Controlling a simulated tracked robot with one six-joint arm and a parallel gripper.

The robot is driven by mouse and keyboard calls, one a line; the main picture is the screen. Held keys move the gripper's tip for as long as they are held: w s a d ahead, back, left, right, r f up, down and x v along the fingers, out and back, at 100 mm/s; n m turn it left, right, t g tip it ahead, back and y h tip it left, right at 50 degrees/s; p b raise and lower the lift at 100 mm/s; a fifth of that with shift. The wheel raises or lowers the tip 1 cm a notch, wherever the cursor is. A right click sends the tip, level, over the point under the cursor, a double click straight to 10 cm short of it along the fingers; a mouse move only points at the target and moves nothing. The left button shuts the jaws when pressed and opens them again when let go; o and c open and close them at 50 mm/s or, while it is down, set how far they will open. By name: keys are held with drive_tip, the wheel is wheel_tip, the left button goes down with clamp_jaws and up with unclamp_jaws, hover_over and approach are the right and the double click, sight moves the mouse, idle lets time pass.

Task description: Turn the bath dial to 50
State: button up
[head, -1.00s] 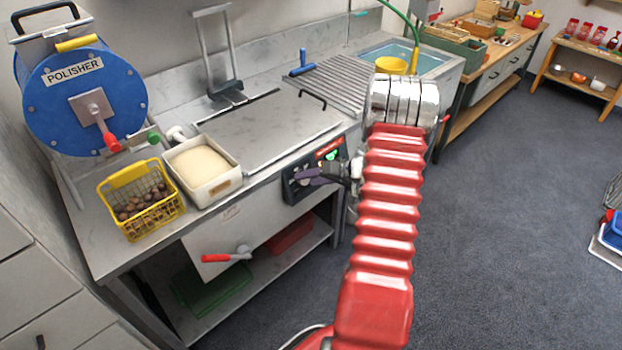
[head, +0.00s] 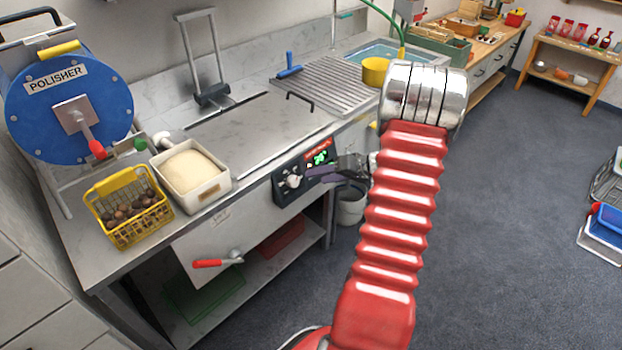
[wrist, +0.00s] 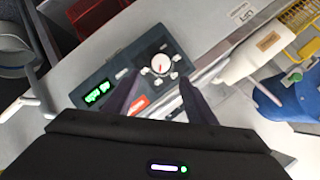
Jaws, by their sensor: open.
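The bath dial (head: 292,181) is a pale round knob on the dark control panel (head: 283,198) at the front of the steel bath. In the wrist view the dial (wrist: 161,63) has a red pointer mark and small marks around it. The green display (head: 320,157) is lit, also in the wrist view (wrist: 98,93), but its figures are too small to read surely. My gripper (head: 318,174) is open, just right of the dial in the head view. In the wrist view its dark fingers (wrist: 157,82) point towards the dial, with nothing visible between them.
A yellow basket of chestnuts (head: 98,216) and a cream tray (head: 212,193) stand left on the counter, near the blue polisher (head: 25,115). A red-handled lever (head: 208,263) juts from the front below. A grey bucket (head: 350,208) stands beyond the panel.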

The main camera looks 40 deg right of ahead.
drive_tip(key=shift+v, duration=2.05)
